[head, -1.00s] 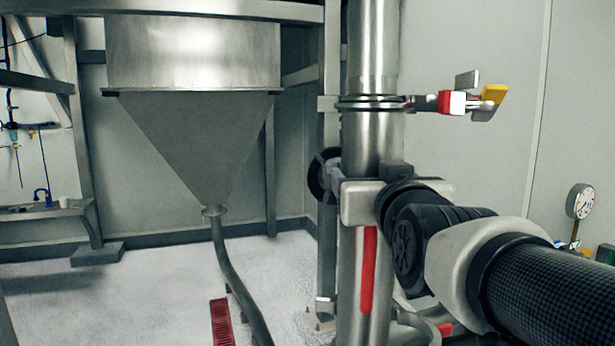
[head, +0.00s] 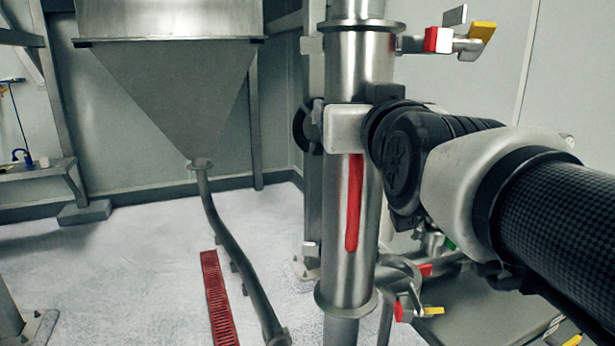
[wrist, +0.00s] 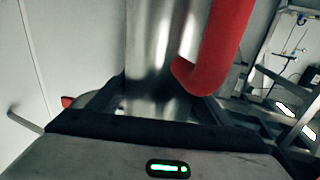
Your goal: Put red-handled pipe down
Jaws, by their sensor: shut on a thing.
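The red-handled pipe (head: 338,225) is an upright steel pipe with a flange at its top and another at its bottom. Its long red handle (head: 354,200) faces the head camera. Below the bottom flange a grey pipe end (head: 340,328) shows. Whether the two touch I cannot tell. The fingertips are mostly hidden.
A valve with red and yellow parts (head: 452,41) stands at the top right beside the pipe. Another valve (head: 412,310) is low at right. A steel hopper (head: 178,100), a curved grey pipe (head: 236,255) and a red floor grate (head: 216,300) are at left. Floor between is clear.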

